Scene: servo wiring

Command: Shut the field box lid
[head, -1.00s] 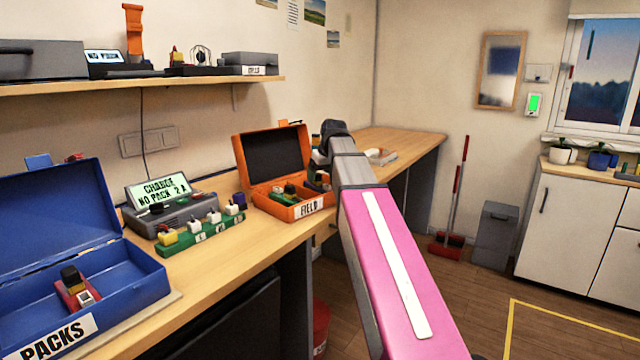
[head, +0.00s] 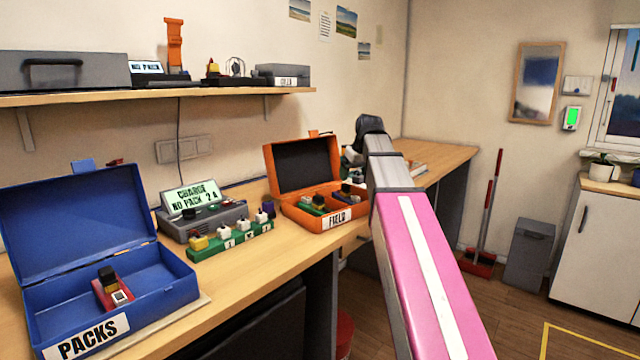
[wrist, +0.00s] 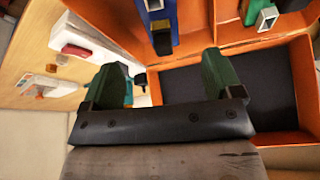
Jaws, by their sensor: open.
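The orange field box (head: 297,214) stands on the bench with its label facing front. Its lid (head: 302,166) is open and leans back, showing a dark inner panel. Small parts lie inside the box. In the wrist view, the box's orange walls (wrist: 126,22) and the dark lid panel (wrist: 285,85) fill the top and right. My gripper (wrist: 165,78) is open and empty, its two green fingers beside the lid. I cannot tell whether a finger touches it. In the head view my arm covers the space right of the box and mostly hides the gripper.
The open blue packs box (head: 165,288) stands at the left, holding a red part. A charger (head: 205,215) and a green strip (head: 232,240) with several plugs sit between the boxes. A shelf (head: 150,96) hangs above. The bench front is clear.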

